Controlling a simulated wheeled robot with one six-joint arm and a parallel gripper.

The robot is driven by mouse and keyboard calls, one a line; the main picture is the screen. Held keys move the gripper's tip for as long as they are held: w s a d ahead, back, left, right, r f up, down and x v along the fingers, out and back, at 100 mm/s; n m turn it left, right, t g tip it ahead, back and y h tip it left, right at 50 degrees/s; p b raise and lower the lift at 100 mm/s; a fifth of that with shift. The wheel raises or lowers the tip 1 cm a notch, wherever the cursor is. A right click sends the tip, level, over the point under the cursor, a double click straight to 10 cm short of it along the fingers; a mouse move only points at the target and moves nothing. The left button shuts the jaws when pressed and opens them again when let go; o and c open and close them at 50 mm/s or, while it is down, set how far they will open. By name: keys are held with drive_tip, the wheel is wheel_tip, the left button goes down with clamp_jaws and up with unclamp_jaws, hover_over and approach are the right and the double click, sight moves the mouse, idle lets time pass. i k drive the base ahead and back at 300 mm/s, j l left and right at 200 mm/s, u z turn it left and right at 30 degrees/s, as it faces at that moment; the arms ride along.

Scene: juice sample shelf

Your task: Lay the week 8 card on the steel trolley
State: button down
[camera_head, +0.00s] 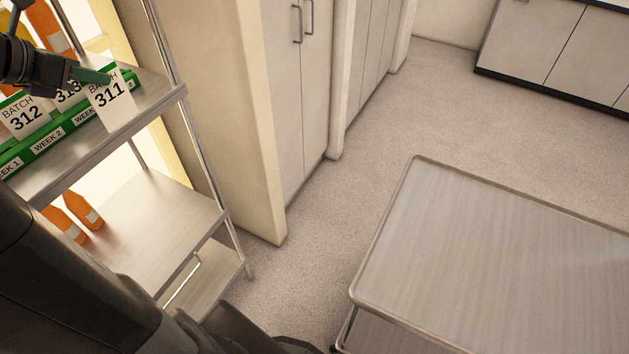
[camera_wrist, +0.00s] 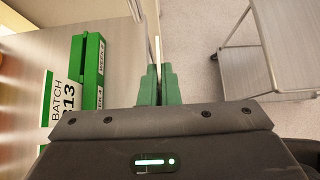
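My gripper (camera_head: 92,76) is at the upper left in the head view, by the shelf. Its green fingers (camera_wrist: 158,82) are shut on a thin white card, seen edge-on in the wrist view (camera_wrist: 158,50). In the head view this card reads BATCH 311 (camera_head: 110,97) and hangs tilted in front of the green rail.
Cards BATCH 312 (camera_head: 27,118) and BATCH 313 (camera_wrist: 64,98) stand at the rail. Orange bottles (camera_head: 82,210) stand on a lower shelf (camera_head: 150,225). Cabinets (camera_head: 285,80) line the wall beyond. Open floor (camera_head: 345,210) lies between shelf and trolley.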

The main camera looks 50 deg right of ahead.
sight(419, 274)
drive_tip(key=k+l, duration=0.15)
drive_tip(key=k, duration=0.4)
drive_tip(key=k+l, duration=0.15)
drive_tip(key=k, duration=0.35)
drive_tip(key=k+z, duration=0.1)
drive_tip(key=z, duration=0.35)
drive_tip(key=k+l+z, duration=0.1)
drive_tip(key=z, duration=1.05)
